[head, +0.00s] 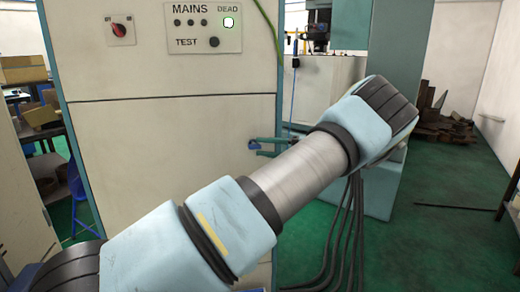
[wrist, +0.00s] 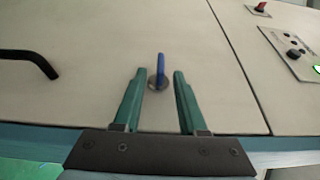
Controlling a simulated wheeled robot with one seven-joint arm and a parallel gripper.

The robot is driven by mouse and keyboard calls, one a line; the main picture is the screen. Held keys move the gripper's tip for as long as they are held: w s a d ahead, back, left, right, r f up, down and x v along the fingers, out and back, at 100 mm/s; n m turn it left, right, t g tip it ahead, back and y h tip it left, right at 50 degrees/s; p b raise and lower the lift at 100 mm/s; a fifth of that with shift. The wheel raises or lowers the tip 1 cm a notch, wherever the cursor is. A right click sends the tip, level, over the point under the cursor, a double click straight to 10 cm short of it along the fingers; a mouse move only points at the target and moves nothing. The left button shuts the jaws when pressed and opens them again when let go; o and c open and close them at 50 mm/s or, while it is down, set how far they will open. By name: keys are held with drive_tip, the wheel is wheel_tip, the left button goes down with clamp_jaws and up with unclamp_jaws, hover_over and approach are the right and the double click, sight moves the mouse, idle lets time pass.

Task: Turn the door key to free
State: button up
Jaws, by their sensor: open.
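The door key (wrist: 160,66) is blue and sits in a round metal lock (wrist: 156,82) on the pale cabinet door in the wrist view. Its bow looks upright in that view. My gripper (wrist: 158,76) is open, with one green finger on each side of the key and a visible gap on both sides. I cannot tell how far the fingertips are from the door. In the head view, the fingertips of my gripper (head: 252,147) show beside the cabinet front, with the rest behind my arm.
The cabinet (head: 160,140) carries a panel (head: 203,28) marked MAINS, DEAD and TEST, with the DEAD lamp (head: 228,22) lit white. A red rotary switch (head: 119,30) is to its left. A black handle (wrist: 30,62) is on the door. Green floor (head: 440,220) is open at right.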

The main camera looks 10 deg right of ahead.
drive_tip(key=b+v, duration=0.2)
drive_tip(key=v, duration=0.7)
